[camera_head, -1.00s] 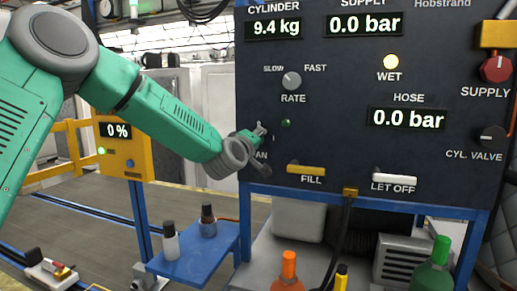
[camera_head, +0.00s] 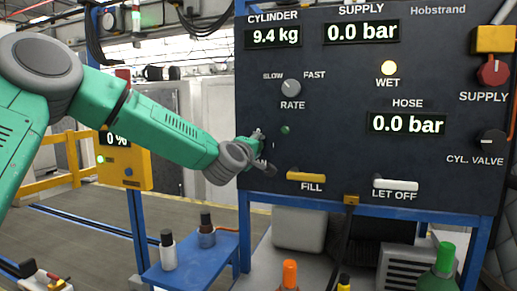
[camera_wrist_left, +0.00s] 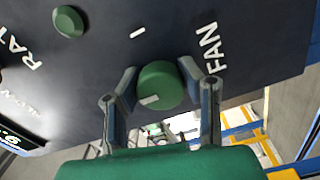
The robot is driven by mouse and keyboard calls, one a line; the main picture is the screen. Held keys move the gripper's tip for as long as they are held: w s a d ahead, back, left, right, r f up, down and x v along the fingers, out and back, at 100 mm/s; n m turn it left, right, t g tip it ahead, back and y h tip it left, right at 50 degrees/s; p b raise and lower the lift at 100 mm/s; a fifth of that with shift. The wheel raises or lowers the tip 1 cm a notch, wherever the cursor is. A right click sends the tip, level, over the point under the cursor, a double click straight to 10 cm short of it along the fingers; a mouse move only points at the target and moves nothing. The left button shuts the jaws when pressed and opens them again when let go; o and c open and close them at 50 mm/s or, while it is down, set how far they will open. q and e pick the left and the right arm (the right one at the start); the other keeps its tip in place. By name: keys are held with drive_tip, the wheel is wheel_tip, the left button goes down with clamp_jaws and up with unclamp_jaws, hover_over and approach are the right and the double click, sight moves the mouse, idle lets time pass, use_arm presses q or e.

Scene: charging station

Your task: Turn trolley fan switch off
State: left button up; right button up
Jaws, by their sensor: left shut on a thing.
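The fan switch is a round green knob (camera_wrist_left: 160,84) with a pale mark on its rim, beside the word FAN in the left wrist view. My left gripper (camera_wrist_left: 163,92) has one finger on each side of the knob and is shut on it. In the head view, my left gripper (camera_head: 259,139) is at the left edge of the dark control panel (camera_head: 340,150). There the gripper hides the knob and part of the FAN label. My right gripper is not in view.
Above right of the gripper is the RATE knob (camera_head: 291,86), with a small green light (camera_head: 285,129) below it. The yellow FILL handle (camera_head: 306,177) is close by at lower right. A blue shelf (camera_head: 190,268) with bottles stands below.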

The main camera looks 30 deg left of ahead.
use_arm(q)
drive_tip(key=o, duration=1.2)
drive_tip(key=shift+a+f, duration=0.15)
drive_tip(key=shift+a, duration=0.15)
drive_tip(key=shift+s+d, duration=0.2)
drive_tip(key=shift+s, duration=0.3)
drive_tip(key=v, duration=1.1)
drive_tip(key=shift+a, duration=0.25)
drive_tip(key=shift+f, duration=0.15)
